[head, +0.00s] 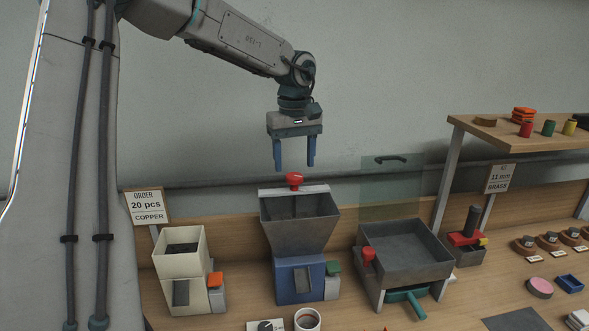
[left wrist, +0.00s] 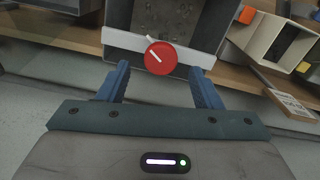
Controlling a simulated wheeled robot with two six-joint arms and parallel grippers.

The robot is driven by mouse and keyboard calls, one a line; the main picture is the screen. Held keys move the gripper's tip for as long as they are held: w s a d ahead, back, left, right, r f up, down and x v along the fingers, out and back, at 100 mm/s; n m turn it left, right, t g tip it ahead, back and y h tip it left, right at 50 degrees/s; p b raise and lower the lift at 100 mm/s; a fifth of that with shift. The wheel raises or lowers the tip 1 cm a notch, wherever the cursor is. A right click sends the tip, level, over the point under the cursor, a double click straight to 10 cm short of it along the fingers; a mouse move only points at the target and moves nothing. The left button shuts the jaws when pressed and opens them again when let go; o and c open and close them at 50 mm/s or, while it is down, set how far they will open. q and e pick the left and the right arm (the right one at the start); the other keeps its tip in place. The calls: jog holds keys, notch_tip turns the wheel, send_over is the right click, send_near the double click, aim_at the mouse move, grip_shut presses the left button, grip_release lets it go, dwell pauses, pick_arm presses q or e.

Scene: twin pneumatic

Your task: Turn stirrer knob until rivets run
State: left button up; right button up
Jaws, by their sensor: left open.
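The red stirrer knob (head: 295,180) sits on a pale crossbar (head: 312,190) over the grey hopper of a blue-based machine (head: 294,281). In the left wrist view the knob (left wrist: 161,58) is round with a white pointer line. My left gripper (head: 294,168) points down above the knob, open, with its blue fingers apart. In the left wrist view the fingertips (left wrist: 160,75) lie on either side of the knob, and nothing is held. Dark contents show in the hopper (left wrist: 175,18), too blurred to identify. My right gripper is not in view.
A cream machine (head: 180,275) stands left, by a sign reading 20 pcs copper (head: 147,206). A grey tray machine (head: 405,252) with a clear raised panel (head: 391,185) stands right. A cup (head: 307,320) is in front. A raised wooden shelf (head: 520,131) is at the right.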

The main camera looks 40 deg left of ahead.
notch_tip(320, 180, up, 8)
jog(key=p, duration=0.6)
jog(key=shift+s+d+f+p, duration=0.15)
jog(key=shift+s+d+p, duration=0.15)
jog(key=shift+p, duration=0.1)
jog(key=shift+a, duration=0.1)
